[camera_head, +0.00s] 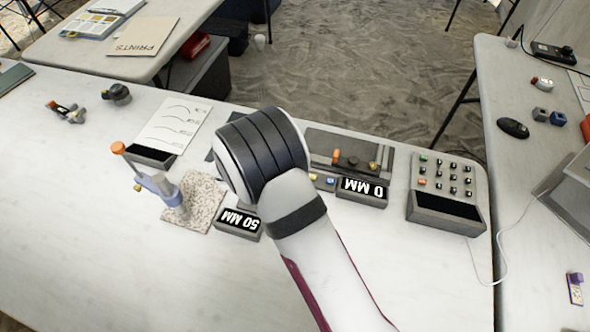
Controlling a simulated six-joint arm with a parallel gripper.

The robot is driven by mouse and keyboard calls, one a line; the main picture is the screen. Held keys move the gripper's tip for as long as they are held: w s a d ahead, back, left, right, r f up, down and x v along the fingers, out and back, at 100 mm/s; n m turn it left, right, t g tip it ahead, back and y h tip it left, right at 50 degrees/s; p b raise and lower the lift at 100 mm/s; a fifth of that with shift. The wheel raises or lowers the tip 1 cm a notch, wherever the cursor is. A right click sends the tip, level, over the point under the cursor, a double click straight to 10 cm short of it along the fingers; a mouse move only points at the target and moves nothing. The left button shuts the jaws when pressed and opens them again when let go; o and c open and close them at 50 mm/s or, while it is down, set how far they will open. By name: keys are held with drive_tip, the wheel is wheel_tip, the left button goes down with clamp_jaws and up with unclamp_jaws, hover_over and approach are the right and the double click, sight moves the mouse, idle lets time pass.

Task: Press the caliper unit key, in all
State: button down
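A dark caliper-like fixture (378,152) with an orange post and a brass post lies right of the middle of the table. A grey display box reading "0 MM" (362,192) sits in front of it, its text upside down. Small yellow and blue keys (330,181) show at that box's left, partly covered by my arm. I cannot tell which key is the unit key. A second box reads "50 MM" (238,222), left of my arm. My arm's striped wrist joint stands over the middle. My gripper is hidden behind it.
A stand with an orange knob (118,148) rises by a speckled slab (200,202) on the left. A grey keypad unit (447,192) stands at the table's right end. A printed sheet (172,128) lies behind the stand. The table's front left is clear.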

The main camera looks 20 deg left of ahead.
drive_tip(key=shift+f, duration=0.1)
idle(0.7)
drive_tip(key=shift+f, duration=0.35)
drive_tip(key=shift+f, duration=0.35)
idle(0.5)
drive_tip(key=shift+r, duration=0.8)
drive_tip(key=shift+r, duration=2.5)
